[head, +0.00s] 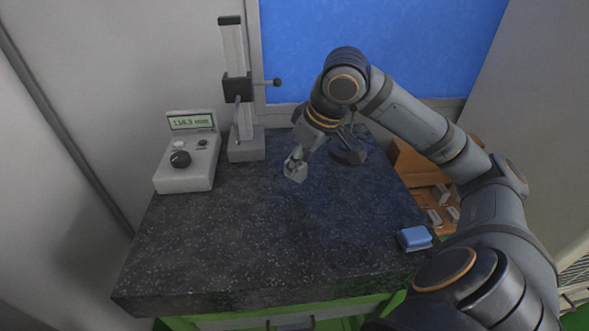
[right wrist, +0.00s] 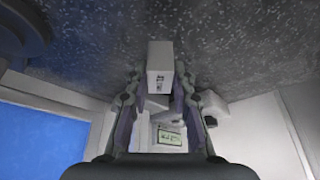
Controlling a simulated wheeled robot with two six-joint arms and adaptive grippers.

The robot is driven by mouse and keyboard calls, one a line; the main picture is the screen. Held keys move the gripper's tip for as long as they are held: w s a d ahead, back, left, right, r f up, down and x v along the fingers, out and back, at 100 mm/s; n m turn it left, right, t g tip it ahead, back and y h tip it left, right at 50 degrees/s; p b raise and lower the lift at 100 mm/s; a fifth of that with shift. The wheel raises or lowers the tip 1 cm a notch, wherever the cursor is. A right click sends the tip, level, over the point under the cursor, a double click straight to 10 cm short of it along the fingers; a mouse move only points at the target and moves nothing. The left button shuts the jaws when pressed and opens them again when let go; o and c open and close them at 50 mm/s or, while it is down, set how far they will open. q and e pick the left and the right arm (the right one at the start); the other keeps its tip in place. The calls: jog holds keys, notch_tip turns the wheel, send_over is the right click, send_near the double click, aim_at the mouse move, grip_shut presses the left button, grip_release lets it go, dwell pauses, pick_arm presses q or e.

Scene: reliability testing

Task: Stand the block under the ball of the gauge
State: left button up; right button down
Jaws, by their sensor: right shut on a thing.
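A small pale grey block (head: 295,171) is held in my right gripper (head: 297,160), over the back middle of the dark speckled table. In the right wrist view the block (right wrist: 160,66) sits between the two fingers, with small dark markings on one face. Its height above the table is hard to tell. The gauge (head: 245,143) stands at the back left, a tall column on a grey base with a dark slider. A rod from the slider ends in a dark ball (head: 277,82), high above the table. The held block is right of the gauge base, apart from it. My left gripper is not seen.
A grey display unit (head: 184,178) with a knob and green screen stands left of the gauge. A dark object (head: 348,153) sits behind my right gripper. A blue item (head: 415,238) lies at the right edge. The table's front and middle are clear. A cardboard box (head: 410,167) stands beyond.

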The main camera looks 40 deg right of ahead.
aim_at(295, 177)
jog(key=shift+w+d+f, duration=0.1)
jog(key=shift+w+f, duration=0.5)
jog(key=shift+f, duration=0.1)
jog(key=shift+f+b, duration=0.9)
jog(key=shift+f, duration=1)
jog(key=c, duration=1.1)
grip_release()
jog(key=shift+r, duration=0.1)
